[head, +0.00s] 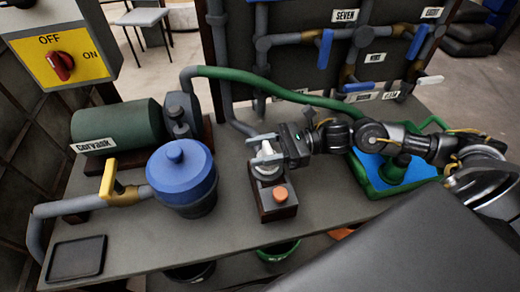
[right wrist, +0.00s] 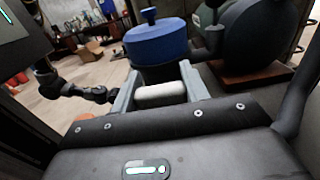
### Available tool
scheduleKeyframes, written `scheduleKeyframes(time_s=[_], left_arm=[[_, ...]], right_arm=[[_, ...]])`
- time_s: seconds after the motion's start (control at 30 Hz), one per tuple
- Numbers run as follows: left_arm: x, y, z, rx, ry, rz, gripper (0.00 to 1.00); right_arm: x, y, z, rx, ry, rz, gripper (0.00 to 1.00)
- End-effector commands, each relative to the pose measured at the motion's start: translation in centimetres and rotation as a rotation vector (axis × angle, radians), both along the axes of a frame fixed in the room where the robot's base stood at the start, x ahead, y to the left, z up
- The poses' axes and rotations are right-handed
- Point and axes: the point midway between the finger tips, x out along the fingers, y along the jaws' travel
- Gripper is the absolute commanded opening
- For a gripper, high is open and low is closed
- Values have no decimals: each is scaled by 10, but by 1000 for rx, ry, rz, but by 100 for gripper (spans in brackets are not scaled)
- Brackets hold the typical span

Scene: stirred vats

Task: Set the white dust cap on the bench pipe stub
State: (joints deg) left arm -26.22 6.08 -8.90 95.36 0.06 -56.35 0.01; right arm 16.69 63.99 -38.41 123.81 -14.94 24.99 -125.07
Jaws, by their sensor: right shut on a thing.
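My right gripper (head: 265,153) is shut on the white dust cap (right wrist: 161,93), which sits between the two grey fingers in the right wrist view. In the head view the cap (head: 267,165) shows pale under the fingers, over the far end of a small dark block (head: 264,211). I cannot tell whether the cap touches anything below. My left gripper (right wrist: 103,95) shows small at the left of the right wrist view, its jaws unclear.
An orange knob (head: 280,193) sits on the block's near end. The blue-lidded vat (head: 181,172) stands close on the left, the green motor (head: 116,127) behind it. A green hose (head: 277,88) runs behind the gripper; a green-rimmed blue tray (head: 371,166) lies right.

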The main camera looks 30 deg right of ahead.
Motion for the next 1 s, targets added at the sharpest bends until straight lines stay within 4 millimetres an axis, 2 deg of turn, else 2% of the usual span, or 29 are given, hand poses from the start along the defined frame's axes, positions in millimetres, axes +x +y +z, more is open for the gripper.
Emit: scheduleKeyframes(time_s=[0.3,1.0], left_arm=[[0,-2,-9,0,0,0,58],[0,-1,-11,0,-1,0,58]], right_arm=[[0,-1,-1,-1,0,0,23],[0,-1,-1,0,-1,0,23]])
